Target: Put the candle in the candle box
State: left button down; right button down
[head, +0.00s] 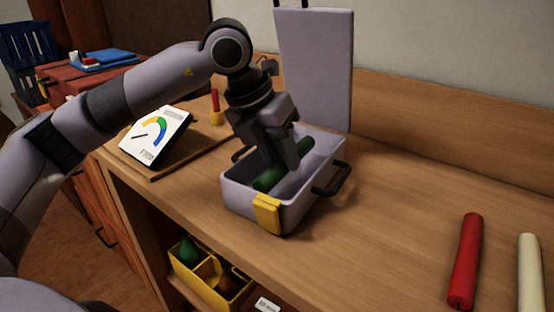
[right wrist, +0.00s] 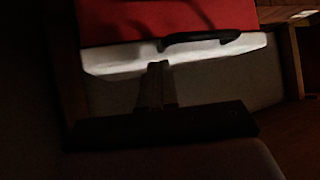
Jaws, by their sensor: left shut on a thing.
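The candle box (head: 240,193) is a lilac-grey case with a yellow latch and dark side handles. It stands on the wooden worktop with its lid (head: 318,70) open and upright at the back. My left gripper (head: 283,172) reaches down into the box and is shut on a green candle (head: 268,179). The candle lies slantwise within the box walls; whether it touches the floor I cannot tell. A red candle (head: 466,262) and a cream candle (head: 530,275) lie on the worktop at right. My right gripper (right wrist: 156,88) looks shut and empty in the dark right wrist view.
A tablet with a coloured dial (head: 156,136) leans on a board left of the box. A small red candle in a yellow holder (head: 215,107) stands behind it. A yellow bin (head: 212,281) sits on the shelf below. The worktop right of the box is clear up to the candles.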

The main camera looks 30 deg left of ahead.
pick_arm(q)
jog(key=shift+f, duration=0.15)
jog(key=shift+f+b, duration=0.5)
jog(key=c, duration=0.9)
grip_release()
jog(key=shift+r+p, duration=0.5)
jog(key=p+v, duration=0.1)
jog(key=v, duration=1.1)
jog(key=shift+r+p, duration=0.1)
jog(key=shift+p, duration=0.3)
